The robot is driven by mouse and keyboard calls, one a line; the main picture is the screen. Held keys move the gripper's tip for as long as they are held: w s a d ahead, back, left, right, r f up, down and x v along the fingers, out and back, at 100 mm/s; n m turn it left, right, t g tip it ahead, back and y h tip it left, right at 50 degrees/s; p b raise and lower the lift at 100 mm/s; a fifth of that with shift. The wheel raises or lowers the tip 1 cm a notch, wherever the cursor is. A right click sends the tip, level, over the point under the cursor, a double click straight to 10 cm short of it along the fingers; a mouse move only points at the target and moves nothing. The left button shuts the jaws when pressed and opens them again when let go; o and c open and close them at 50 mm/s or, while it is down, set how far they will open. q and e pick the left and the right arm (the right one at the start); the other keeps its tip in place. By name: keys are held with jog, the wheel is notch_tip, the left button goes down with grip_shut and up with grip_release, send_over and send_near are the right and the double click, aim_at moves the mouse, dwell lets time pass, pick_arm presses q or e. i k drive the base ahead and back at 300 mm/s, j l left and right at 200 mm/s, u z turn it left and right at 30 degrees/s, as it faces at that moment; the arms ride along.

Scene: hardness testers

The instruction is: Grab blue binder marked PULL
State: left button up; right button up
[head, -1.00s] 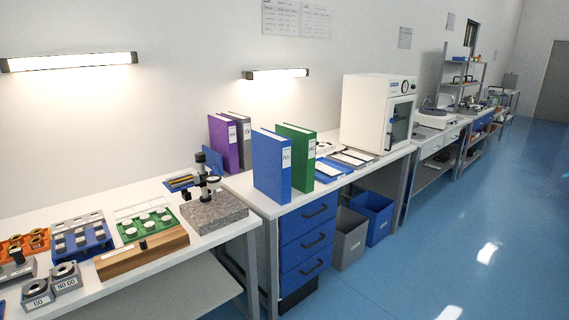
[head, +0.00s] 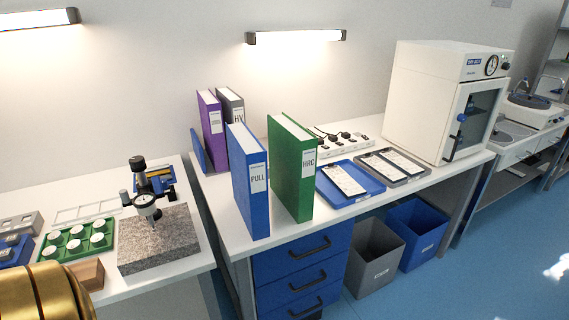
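The blue binder (head: 248,190) marked PULL stands upright near the front left of the white table (head: 228,226), its label facing the front right. A green binder (head: 293,172) marked HRC stands just to its right with a narrow gap. Behind them stand a purple binder (head: 211,130) and a grey binder (head: 234,118) marked HV. Neither of my grippers shows in the head view.
A dial gauge stand on a granite block (head: 158,238) is left of the binder. A blue tray (head: 349,184) and a grey tray (head: 392,166) lie right of the green binder, before a white oven (head: 440,105). Two bins (head: 375,262) stand below. A gold rounded part (head: 45,293) fills the lower left corner.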

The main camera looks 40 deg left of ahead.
aim_at(248, 162)
jog(key=i+l+u, duration=0.15)
jog(key=i+u, duration=0.15)
jog(key=i, duration=0.2)
jog(key=i+l+u, duration=0.3)
jog(key=i, duration=0.2)
